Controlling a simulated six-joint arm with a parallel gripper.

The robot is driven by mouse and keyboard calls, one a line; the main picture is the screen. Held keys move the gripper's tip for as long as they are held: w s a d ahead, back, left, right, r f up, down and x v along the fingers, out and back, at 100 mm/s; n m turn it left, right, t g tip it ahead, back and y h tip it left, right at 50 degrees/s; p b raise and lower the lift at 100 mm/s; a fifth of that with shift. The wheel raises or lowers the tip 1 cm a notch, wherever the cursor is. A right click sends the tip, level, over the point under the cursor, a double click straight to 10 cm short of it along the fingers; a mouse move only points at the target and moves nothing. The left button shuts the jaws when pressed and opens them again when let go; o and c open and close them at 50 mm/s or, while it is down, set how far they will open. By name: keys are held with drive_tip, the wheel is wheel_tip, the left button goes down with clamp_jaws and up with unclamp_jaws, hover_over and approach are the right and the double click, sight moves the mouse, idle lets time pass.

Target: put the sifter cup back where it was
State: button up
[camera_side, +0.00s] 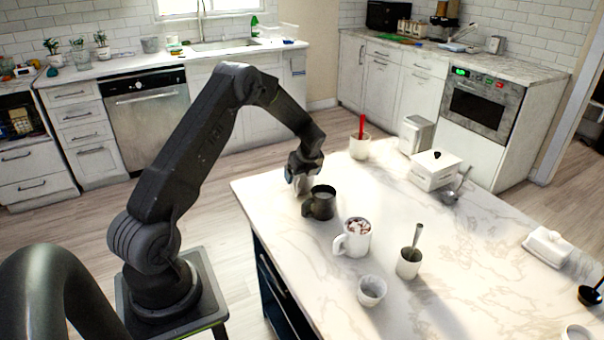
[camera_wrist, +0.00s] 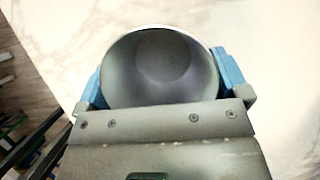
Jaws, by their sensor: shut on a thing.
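The sifter cup is a plain grey metal cup with a round open mouth. It fills the middle of the wrist view (camera_wrist: 158,65), between the two blue fingers of my gripper (camera_wrist: 163,82). My gripper (camera_side: 303,178) is shut on it. In the side view the gripper points down at the far left part of the counter. A pale grey bit of the cup (camera_side: 303,186) shows there, just behind a dark mug and partly hidden. I cannot tell whether the cup's base touches the counter.
The dark mug (camera_side: 320,203) stands very close in front of my gripper. A white mug (camera_side: 353,238), a cup with a spoon (camera_side: 408,263) and a small bowl (camera_side: 371,290) stand nearer. Behind are a crock with a red utensil (camera_side: 360,147) and a white box (camera_side: 435,171).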

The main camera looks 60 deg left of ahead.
drive_tip(key=o, duration=0.6)
drive_tip(key=shift+f, duration=0.15)
drive_tip(key=s+d+r+n+t, duration=0.1)
drive_tip(key=d+r+n, duration=0.1)
drive_tip(key=d+r, duration=0.6)
drive_tip(key=s+d+r+n, duration=0.15)
drive_tip(key=d+r, duration=0.35)
drive_tip(key=r, duration=0.6)
drive_tip(key=s+d+r+n+t+h, duration=0.2)
drive_tip(key=s+d+r+n, duration=0.45)
drive_tip(key=d, duration=0.35)
drive_tip(key=s+d+n+t+h, duration=0.1)
drive_tip(key=s+d+n, duration=0.1)
drive_tip(key=s+d, duration=0.2)
drive_tip(key=s+d+n, duration=0.3)
drive_tip(key=s+d, duration=0.1)
drive_tip(key=s, duration=0.2)
drive_tip(key=s+d+n+t+h, duration=0.1)
drive_tip(key=s+d+n, duration=0.2)
drive_tip(key=s, duration=0.3)
drive_tip(key=shift+d+r+t+h, duration=0.3)
drive_tip(key=shift+d+r, duration=0.1)
drive_tip(key=shift+d, duration=0.15)
